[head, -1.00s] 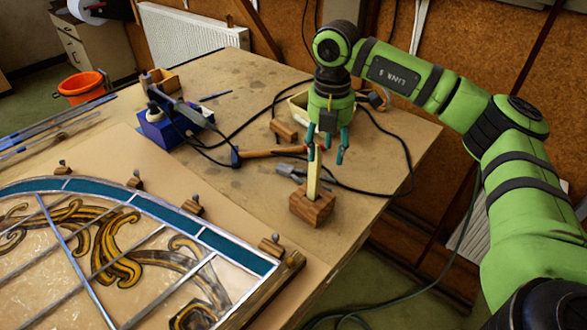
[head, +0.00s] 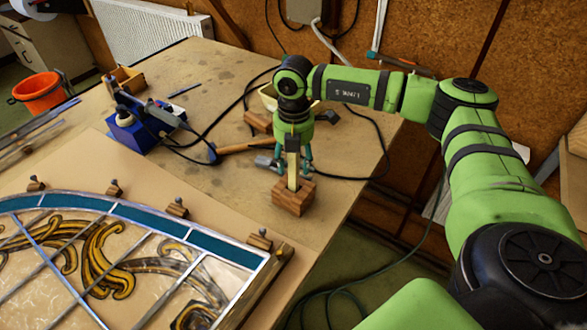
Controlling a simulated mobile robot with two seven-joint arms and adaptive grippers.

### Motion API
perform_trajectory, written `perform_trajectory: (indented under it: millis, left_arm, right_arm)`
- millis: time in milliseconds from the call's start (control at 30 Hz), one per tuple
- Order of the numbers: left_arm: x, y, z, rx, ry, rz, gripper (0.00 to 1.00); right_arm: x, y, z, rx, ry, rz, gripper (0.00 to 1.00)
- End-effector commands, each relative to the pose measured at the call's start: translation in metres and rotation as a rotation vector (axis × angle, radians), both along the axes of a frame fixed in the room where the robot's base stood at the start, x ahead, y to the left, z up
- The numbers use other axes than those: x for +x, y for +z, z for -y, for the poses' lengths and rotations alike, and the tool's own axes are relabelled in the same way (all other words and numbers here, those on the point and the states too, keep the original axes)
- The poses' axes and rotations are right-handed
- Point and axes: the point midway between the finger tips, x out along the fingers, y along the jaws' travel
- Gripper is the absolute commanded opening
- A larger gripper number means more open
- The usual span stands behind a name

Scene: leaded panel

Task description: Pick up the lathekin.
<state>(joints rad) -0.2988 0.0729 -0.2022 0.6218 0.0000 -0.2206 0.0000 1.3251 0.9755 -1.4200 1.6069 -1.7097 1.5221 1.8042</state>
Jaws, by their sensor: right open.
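The lathekin (head: 293,170) is a pale, flat stick standing upright in a wooden block (head: 293,198) near the right edge of the bench. My right gripper (head: 296,158) points down at the lathekin, with its teal fingers apart. The upper part of the lathekin shows in front of the gripper, and a finger appears on either side of it. I cannot tell whether either finger touches it. My left gripper is not in view.
A hammer (head: 245,149) and black cables lie just behind the block. A blue soldering-iron stand (head: 133,130) is farther left. The leaded panel (head: 120,255) fills the front left, with small knobbed blocks along its edge. The bench ends close right of the block.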

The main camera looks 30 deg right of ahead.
Motion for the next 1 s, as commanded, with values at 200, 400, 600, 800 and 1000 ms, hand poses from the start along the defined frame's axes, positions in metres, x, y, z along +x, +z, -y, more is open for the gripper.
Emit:
perform_trajectory:
  millis: [200, 400, 600, 800, 1000]
  left_arm:
    - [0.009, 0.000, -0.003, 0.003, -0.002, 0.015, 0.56]
    - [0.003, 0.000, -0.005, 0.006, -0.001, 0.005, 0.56]
    - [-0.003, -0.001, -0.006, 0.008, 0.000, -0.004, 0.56]
    - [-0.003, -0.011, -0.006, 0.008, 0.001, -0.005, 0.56]
    - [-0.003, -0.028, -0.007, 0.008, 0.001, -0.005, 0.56]
  right_arm:
    - [0.000, 0.000, 0.000, 0.000, 0.001, 0.000, 0.07]
    - [0.000, 0.000, 0.000, 0.000, 0.001, 0.000, 0.00]
    - [0.000, 0.000, 0.000, 0.000, 0.001, 0.001, 0.00]
    - [0.002, 0.015, -0.001, 0.001, 0.001, 0.006, 0.00]
    - [0.001, 0.055, -0.001, 0.002, 0.002, 0.007, 0.00]
